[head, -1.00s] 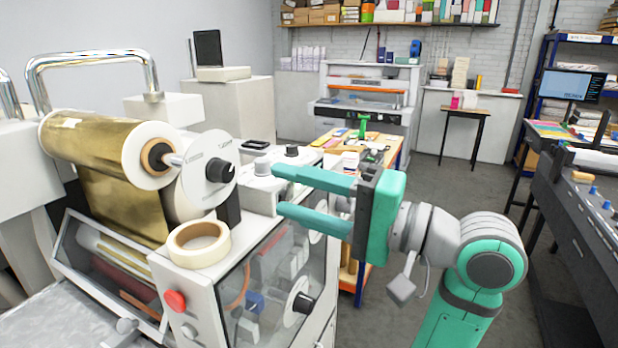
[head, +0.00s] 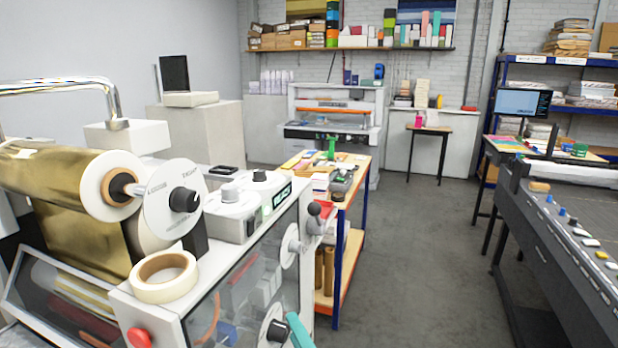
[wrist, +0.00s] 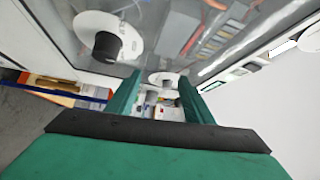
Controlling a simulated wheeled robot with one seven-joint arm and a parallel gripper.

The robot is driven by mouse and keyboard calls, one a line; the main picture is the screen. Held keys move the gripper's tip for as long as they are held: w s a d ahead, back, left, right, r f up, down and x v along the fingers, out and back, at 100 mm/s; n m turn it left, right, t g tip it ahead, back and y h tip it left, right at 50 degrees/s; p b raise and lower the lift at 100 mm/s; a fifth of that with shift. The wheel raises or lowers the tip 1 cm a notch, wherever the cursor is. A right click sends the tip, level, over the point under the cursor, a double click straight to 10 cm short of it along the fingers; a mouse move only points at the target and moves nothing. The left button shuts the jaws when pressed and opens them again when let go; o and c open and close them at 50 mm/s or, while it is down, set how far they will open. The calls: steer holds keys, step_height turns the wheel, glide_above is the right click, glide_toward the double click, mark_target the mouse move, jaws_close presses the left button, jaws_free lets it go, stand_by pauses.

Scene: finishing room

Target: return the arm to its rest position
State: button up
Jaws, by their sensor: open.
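My gripper (wrist: 158,92) shows in the wrist view with its two green fingers spread apart and nothing between them. In the head view only a small green tip of it (head: 299,331) shows at the bottom edge, in front of the machine's glass side; the rest of my arm is out of that picture. In the wrist view the fingers point along the laminating machine's clear side panel (wrist: 190,40), close to a black knob on a white disc (wrist: 107,45). I cannot tell whether they touch it.
The laminating machine (head: 240,262) fills the left, with a gold foil roll (head: 45,185) and a tape roll (head: 164,277) on top. A wooden workbench (head: 345,190) stands behind it. A long dark machine (head: 560,240) is at right. The grey floor (head: 420,260) between is clear.

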steer(key=s+d+f+n+h, duration=0.1)
steer(key=s+f+h, duration=0.3)
steer(key=s+f, duration=0.5)
steer(key=s+d+f+h, duration=0.25)
steer(key=s+f, duration=0.35)
steer(key=f, duration=0.4)
steer(key=s+a+f+n+g+h, duration=0.1)
steer(key=s+n, duration=0.9)
steer(key=s, duration=1.4)
steer(key=shift+s+a+g+h, duration=0.15)
steer(key=shift+s+g+h, duration=0.25)
steer(key=shift+h, duration=0.25)
